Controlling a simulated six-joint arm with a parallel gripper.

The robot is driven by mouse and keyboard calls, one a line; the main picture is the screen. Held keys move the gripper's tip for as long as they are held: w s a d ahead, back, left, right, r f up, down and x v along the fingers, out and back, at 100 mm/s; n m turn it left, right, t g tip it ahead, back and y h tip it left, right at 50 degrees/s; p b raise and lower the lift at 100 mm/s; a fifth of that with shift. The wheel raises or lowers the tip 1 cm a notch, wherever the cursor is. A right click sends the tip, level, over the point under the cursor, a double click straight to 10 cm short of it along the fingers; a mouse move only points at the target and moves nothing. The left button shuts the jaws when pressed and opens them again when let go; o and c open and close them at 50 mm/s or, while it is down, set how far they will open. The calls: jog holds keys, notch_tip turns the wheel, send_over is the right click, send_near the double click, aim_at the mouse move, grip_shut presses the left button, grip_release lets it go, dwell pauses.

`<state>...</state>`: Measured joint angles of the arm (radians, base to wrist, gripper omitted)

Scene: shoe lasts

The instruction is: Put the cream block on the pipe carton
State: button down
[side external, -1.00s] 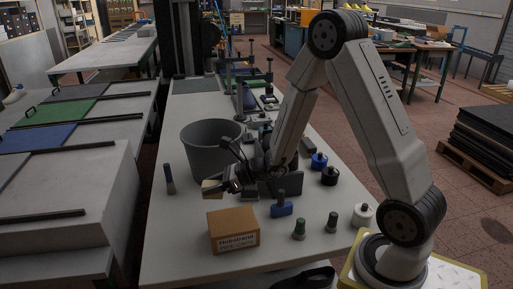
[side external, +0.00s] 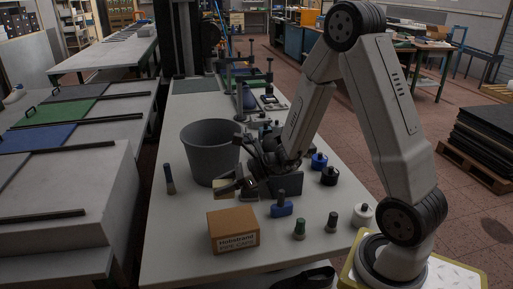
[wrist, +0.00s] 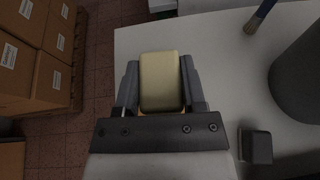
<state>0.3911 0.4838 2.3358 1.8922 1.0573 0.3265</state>
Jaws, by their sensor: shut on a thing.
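The cream block (side external: 223,191) is held between the fingers of my gripper (side external: 236,187), which is shut on it. In the wrist view the cream block (wrist: 162,80) fills the gap between the two grey fingers (wrist: 160,88). The pipe carton (side external: 232,231), a brown cardboard box with printing on its front, sits on the table. In the side view the block is above and behind the carton, apart from it. In the wrist view the block and gripper hide most of what lies below.
A grey bin (side external: 210,152) stands close behind my gripper. The table left of the carton is clear.

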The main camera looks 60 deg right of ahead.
aim_at(231, 198)
jog(key=shift+s+r+n+g+y, duration=0.15)
jog(key=shift+s+n, duration=0.05)
jog(key=shift+s, duration=0.35)
jog(key=shift+s+r+n+g+y, duration=0.15)
jog(key=shift+s+n, duration=0.05)
jog(key=shift+s, duration=0.3)
jog(key=shift+f, duration=0.1)
jog(key=shift+f, duration=2.15)
jog(key=shift+f, duration=1.75)
jog(key=shift+f, duration=0.1)
jog(key=shift+c, duration=0.8)
grip_release()
